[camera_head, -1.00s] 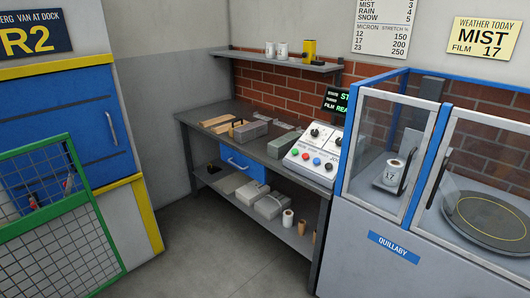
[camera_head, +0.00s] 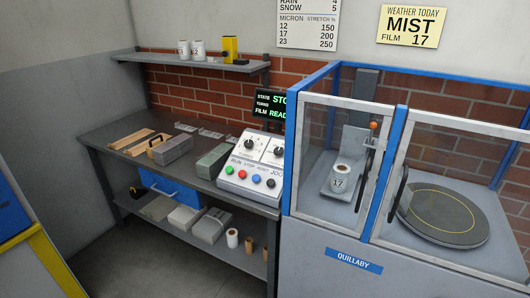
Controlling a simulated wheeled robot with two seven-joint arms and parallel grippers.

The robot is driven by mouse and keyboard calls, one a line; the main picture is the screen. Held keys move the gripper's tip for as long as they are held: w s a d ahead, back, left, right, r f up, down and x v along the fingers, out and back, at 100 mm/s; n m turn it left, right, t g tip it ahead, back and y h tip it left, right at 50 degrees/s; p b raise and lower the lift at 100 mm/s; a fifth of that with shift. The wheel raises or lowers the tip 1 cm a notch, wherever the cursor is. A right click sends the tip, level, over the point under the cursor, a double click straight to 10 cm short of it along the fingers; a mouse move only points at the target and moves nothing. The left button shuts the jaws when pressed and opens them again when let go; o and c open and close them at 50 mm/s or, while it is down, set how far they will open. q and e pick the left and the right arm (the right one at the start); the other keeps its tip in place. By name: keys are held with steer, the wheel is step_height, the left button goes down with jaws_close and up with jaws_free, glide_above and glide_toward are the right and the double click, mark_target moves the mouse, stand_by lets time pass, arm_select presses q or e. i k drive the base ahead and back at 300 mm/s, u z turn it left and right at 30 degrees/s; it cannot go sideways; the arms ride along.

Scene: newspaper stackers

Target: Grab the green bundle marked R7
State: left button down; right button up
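No R7 marking can be read in the head view. A grey-green block-like bundle (camera_head: 213,161) lies on the dark workbench (camera_head: 108,138), just left of the control panel. A greyer bundle (camera_head: 171,149) with a dark and yellow handle-like piece at its left end lies beside it. Several pale bundles, including a grey one (camera_head: 211,225), sit on the lower shelf. I cannot tell a mark on any of them. Neither of my grippers is in view.
A control panel (camera_head: 252,168) with coloured buttons stands at the bench's right end. A blue-framed glazed machine (camera_head: 345,222) with a film roll (camera_head: 340,178) and round turntable (camera_head: 441,215) fills the right. A wall shelf (camera_head: 190,61) hangs above. Floor in front of the bench is clear.

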mark_target(208, 168)
steer(key=z, duration=0.05)
steer(key=i, duration=0.9)
steer(key=u, duration=0.35)
